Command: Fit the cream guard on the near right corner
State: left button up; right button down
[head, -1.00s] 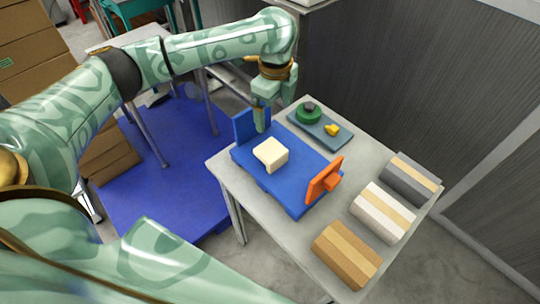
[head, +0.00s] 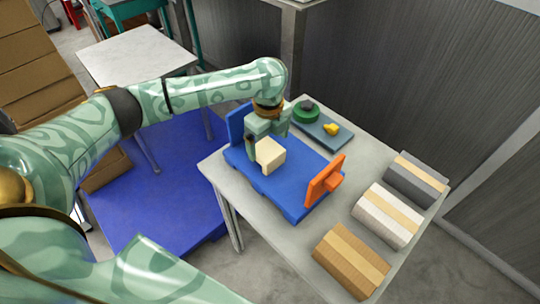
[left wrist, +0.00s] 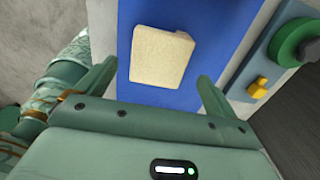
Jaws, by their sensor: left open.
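The cream guard (head: 270,154) is a small angled block lying on the blue board (head: 297,201). In the left wrist view the cream guard (left wrist: 160,55) shows just ahead of the fingers, its near face toward the camera. My left gripper (head: 262,147) is open and hangs over the board close to the guard. In the left wrist view the left gripper (left wrist: 152,80) has its fingers spread wide, with the guard between and slightly beyond the tips. My right gripper is not in view.
An orange clamp-like piece (head: 325,181) stands at the board's right end, and a blue upright (head: 236,121) at its far left. A blue-grey tray (head: 322,130) holds a green knob and a yellow piece. Several banded boxes (head: 387,216) line the table's right side.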

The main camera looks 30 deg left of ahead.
aim_at(268, 150)
pick_arm(q)
notch_tip(268, 150, down, 4)
jog(key=shift+f+b, duration=0.15)
jog(key=shift+b, duration=0.75)
jog(key=shift+s, duration=0.1)
jog(key=c, duration=1.2)
jog(key=shift+o, duration=0.2)
jog(key=shift+r, duration=0.2)
